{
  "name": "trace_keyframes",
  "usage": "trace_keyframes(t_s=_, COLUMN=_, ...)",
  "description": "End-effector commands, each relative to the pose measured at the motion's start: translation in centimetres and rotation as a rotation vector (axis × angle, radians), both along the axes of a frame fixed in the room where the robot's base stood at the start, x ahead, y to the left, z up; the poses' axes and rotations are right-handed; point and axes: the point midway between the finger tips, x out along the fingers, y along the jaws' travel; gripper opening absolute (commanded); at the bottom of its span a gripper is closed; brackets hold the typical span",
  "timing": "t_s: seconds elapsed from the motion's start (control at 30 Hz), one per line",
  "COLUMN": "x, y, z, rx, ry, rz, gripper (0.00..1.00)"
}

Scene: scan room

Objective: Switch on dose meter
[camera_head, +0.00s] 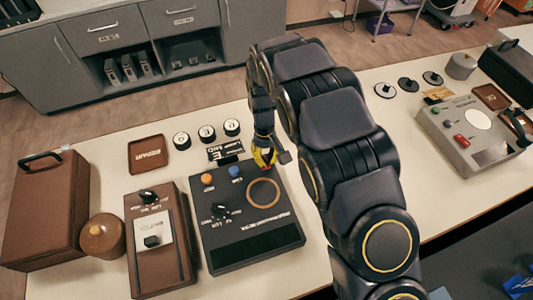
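A dark grey panel device (240,235) lies on the white table (90,140) in front of my arm. It has an orange button (207,179), a blue button (235,171), a round orange ring (263,193) and a black knob (221,210). My gripper (268,158) is over its back edge, right of the blue button, partly hidden by my arm; I cannot tell whether its fingers are open or touching anything. A brown device (160,275) with black knobs stands to its left. A grey device (465,140) stands far right. Labels are too small to identify the dose meter.
A brown case (45,215) and a brown round pot (102,238) stand at left. A brown REPAIR tray (148,154) and several white-and-black round pieces (206,133) lie behind the devices. Black discs (408,85) lie to the right of my arm.

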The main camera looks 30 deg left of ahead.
Motion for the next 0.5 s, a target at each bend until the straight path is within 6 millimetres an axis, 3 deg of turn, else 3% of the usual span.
trace_keyframes(t_s=0.5, x=-0.36, y=-0.38, z=-0.92, rx=0.104, ry=-0.102, rz=0.000, gripper=0.00)
